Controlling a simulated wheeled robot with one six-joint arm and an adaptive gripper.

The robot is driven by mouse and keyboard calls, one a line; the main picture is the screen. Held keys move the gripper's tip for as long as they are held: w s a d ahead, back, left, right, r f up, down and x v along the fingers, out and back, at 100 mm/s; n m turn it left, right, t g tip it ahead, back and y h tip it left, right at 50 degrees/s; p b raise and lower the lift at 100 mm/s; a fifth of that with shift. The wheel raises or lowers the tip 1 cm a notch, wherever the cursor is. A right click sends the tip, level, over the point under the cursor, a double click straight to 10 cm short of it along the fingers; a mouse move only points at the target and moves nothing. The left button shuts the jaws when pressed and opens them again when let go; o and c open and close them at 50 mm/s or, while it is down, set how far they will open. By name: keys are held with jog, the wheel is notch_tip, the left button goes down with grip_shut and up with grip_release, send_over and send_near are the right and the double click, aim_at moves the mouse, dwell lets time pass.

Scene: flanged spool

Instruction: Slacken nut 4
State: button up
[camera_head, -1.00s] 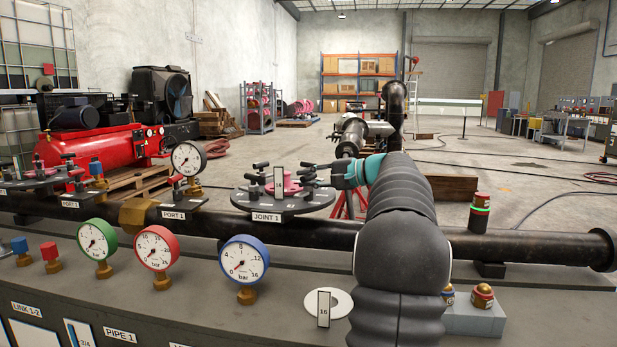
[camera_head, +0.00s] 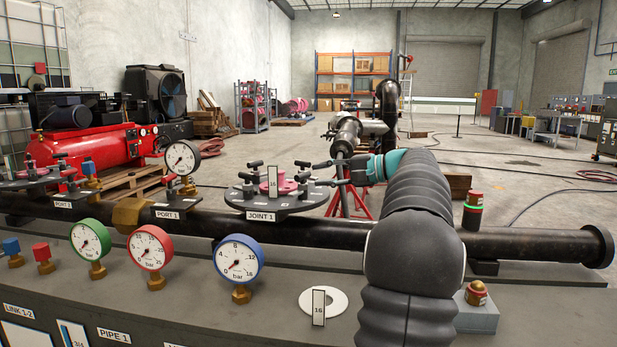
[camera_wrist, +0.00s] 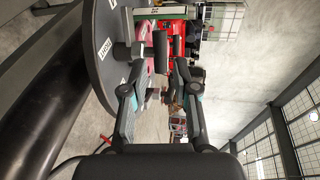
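The JOINT 1 flange (camera_head: 285,205) is a dark round plate on the pipe, with several black-handled nuts around a pink centre. No nut number is legible, so I cannot tell which is nut 4. My gripper (camera_head: 322,175) is just right of the plate, its two fingers apart and pointing left at the nuts on the right side. In the wrist view my gripper (camera_wrist: 156,68) is open, with a black nut handle (camera_wrist: 160,50) in line with the gap between its fingertips. I see no grip on it; contact is unclear. The flange edge (camera_wrist: 88,55) shows at left.
A tall tag (camera_head: 272,181) stands at the flange centre. The black pipe (camera_head: 530,245) runs across behind the console. Gauges, such as the blue one (camera_head: 239,260), stand in front at left. A red-topped green-ringed beacon (camera_head: 473,212) stands at right.

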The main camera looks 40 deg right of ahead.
jog(key=v, duration=0.6)
